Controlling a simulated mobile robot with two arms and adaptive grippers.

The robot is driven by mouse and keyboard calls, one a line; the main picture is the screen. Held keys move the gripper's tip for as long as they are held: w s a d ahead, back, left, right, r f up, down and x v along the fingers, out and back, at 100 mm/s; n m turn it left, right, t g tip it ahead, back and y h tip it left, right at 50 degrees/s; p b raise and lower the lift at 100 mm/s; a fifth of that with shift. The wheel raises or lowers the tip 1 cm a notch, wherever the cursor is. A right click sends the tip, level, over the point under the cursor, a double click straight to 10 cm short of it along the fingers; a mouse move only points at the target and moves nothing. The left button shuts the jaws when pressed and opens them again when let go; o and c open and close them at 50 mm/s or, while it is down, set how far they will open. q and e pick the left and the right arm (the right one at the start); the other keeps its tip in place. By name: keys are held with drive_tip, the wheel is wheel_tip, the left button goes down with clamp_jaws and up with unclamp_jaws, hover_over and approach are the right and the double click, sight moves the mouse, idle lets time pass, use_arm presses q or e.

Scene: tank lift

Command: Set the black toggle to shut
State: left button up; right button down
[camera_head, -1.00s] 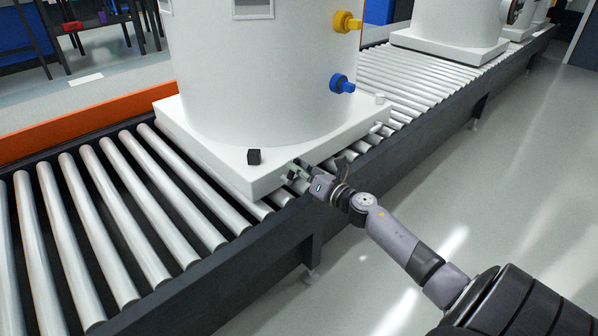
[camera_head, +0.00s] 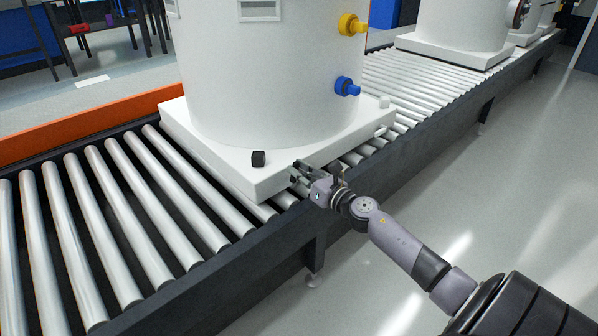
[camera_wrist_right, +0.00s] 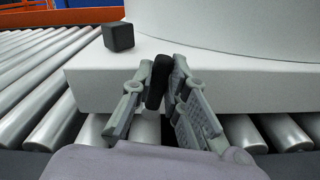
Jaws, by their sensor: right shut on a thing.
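The black toggle (camera_wrist_right: 157,82) is a short dark lever in front of the side face of the white tank's base plate (camera_wrist_right: 95,90). It stands slightly tilted between the fingers of my right gripper (camera_wrist_right: 164,75), which is shut on it. In the head view my right gripper (camera_head: 297,174) is at the front side of the base plate (camera_head: 232,172), near its near corner. The toggle cannot be made out clearly there, as the fingers cover it. My left gripper is not in view.
A black cube (camera_head: 258,158) sits on the base plate's corner, left of the gripper. The white tank (camera_head: 260,80) carries a blue valve (camera_head: 346,86) and a yellow valve (camera_head: 351,25). The roller conveyor (camera_head: 120,220) runs underneath. Floor at the right is clear.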

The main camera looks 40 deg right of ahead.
drive_tip(key=shift+f, duration=0.2)
drive_tip(key=c, duration=1.9)
unclamp_jaws()
drive_tip(key=shift+o, duration=0.3)
drive_tip(key=shift+r, duration=0.1)
drive_tip(key=s, duration=1.2)
drive_tip(key=shift+d, duration=0.45)
